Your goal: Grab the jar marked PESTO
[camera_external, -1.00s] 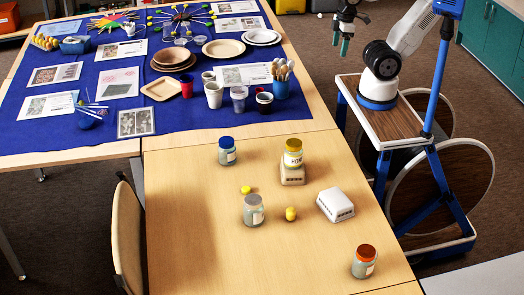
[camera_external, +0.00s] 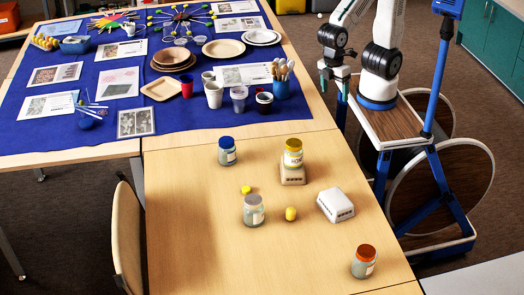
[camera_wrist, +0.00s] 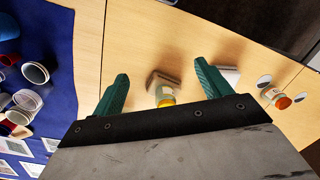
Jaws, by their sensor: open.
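I cannot read PESTO on any label; the yellow-lidded jar's dark lettering looks like HON. My gripper (camera_external: 334,84) is open and empty, high beyond the table's far right edge. In the wrist view the yellow-lidded jar (camera_wrist: 165,95) shows between the spread green fingers (camera_wrist: 163,84), well beyond them. The orange-lidded jar (camera_wrist: 277,98) shows to the right.
A white vented box (camera_external: 335,205) stands right of the raised jar. Two small yellow objects (camera_external: 246,189) (camera_external: 291,214) lie near the grey-lidded jar. The blue-clothed table (camera_external: 60,140) behind holds cups, plates and papers. A chair (camera_external: 126,235) stands at the left edge.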

